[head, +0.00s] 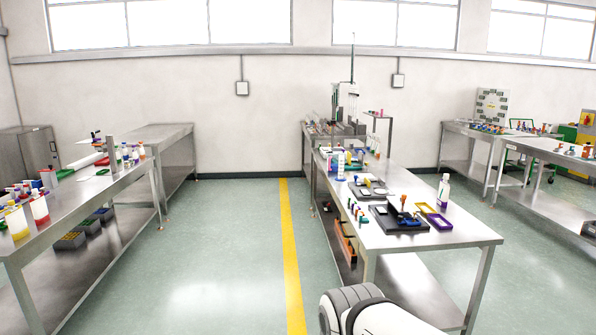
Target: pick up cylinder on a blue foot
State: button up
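A slim upright pale cylinder (340,164) with what looks like a blue foot stands toward the far half of the middle steel table (455,236), near its left edge. It is small in the head view, so its details are hard to make out. Small coloured items stand close around it. My gripper is not in view. Only a rounded white and grey part of my own body shows at the bottom, in front of the table's near end.
Black trays (398,220), a purple frame (438,222) and a white bottle (443,191) occupy the table's nearer half. A cluttered left bench (88,186) stands across the aisle. The floor with a yellow line (288,240) between them is clear.

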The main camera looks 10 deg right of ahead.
aim_at(340, 177)
jog(key=u, duration=0.25)
jog(key=i, duration=4)
jog(key=z, duration=0.8)
jog(key=i, duration=1.55)
jog(key=z, duration=1)
jog(key=i, duration=1.2)
jog(key=z, duration=0.15)
